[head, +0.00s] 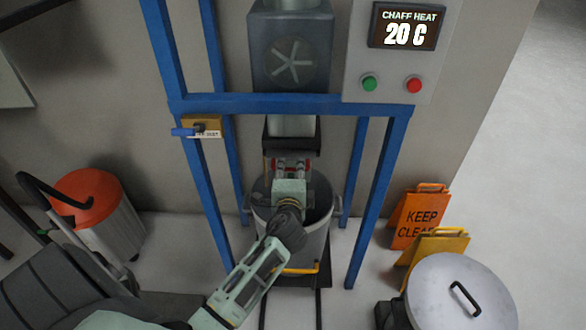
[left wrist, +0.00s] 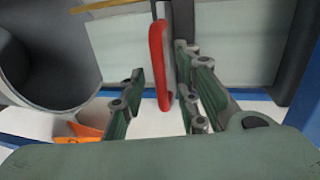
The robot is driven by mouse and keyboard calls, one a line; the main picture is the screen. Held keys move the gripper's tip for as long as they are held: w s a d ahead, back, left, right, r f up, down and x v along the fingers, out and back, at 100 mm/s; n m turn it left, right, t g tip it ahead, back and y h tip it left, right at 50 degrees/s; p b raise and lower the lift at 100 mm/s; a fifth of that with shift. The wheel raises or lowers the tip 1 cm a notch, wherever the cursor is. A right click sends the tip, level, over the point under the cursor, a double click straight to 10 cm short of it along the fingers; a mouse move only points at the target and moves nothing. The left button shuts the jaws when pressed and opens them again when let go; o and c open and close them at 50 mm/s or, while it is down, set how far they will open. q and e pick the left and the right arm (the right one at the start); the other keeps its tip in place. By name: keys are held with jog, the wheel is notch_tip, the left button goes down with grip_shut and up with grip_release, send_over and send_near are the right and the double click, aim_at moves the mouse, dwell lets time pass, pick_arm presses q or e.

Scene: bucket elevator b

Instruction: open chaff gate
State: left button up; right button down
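My left gripper (head: 291,168) reaches up to the front of the chute under the blue frame. In the left wrist view my left gripper (left wrist: 160,103) is open, and a red handle (left wrist: 158,65) stands between its fingers with a gap visible on both sides. In the head view only small red patches (head: 279,164) show around the fingers; the rest of the handle is hidden. Above them is the grey chute (head: 291,126) with a dark surround. I cannot tell the gate plate's position behind the gripper. My right gripper is not in view.
A grey bin (head: 318,238) stands under the chute within the blue frame (head: 290,103). A blue lever (head: 183,132) sits on the left post. A control panel (head: 402,50) reads "CHAFF HEAT 20 C". Warning signs (head: 418,215) and a lidded drum (head: 460,290) stand at right.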

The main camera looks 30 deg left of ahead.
pick_arm(q)
jog(key=shift+x, duration=0.75)
jog(key=shift+c, duration=0.5)
grip_shut()
